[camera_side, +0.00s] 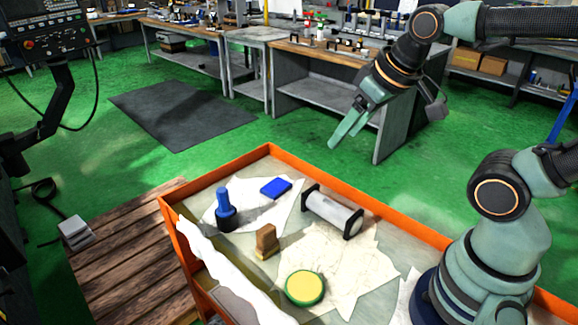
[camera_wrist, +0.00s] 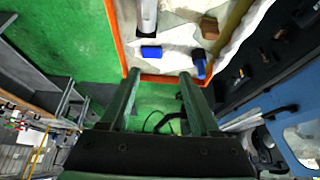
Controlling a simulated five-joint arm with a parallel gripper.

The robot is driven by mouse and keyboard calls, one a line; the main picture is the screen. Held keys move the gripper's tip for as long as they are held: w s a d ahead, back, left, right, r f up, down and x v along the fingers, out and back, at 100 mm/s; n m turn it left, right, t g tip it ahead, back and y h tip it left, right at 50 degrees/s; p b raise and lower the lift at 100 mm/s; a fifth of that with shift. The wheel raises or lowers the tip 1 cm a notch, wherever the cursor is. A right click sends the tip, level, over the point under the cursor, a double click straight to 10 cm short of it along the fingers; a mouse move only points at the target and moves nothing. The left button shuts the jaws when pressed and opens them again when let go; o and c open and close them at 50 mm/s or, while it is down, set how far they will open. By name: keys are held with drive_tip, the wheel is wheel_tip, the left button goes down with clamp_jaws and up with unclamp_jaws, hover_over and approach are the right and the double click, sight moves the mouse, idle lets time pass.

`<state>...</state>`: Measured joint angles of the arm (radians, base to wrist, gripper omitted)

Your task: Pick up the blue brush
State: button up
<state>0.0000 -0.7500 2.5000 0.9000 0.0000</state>
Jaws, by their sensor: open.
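The blue brush (camera_side: 225,210), with an upright blue handle on a darker round base, stands on a white cloth at the left of the orange-rimmed tray. My gripper (camera_side: 340,136) is high above the floor, beyond the tray's far edge and up and right of the brush. In the wrist view my gripper (camera_wrist: 160,75) has its two fingers wide apart with nothing between them. It is well apart from the brush.
The orange tray (camera_side: 210,173) also holds a flat blue block (camera_side: 276,187), a white roller with black ends (camera_side: 333,212), a brown block (camera_side: 266,241) and a yellow-green round disc (camera_side: 305,288). Wooden slats (camera_side: 125,260) lie left. Workbenches (camera_side: 320,85) stand behind.

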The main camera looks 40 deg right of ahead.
drive_tip(key=m+g, duration=0.6)
drive_tip(key=m, duration=0.6)
hover_over(222, 190)
wheel_tip(222, 190, down, 7)
drive_tip(key=shift+w+r, duration=0.1)
drive_tip(key=shift+w, duration=0.05)
wheel_tip(222, 190, down, 12)
clamp_jaws()
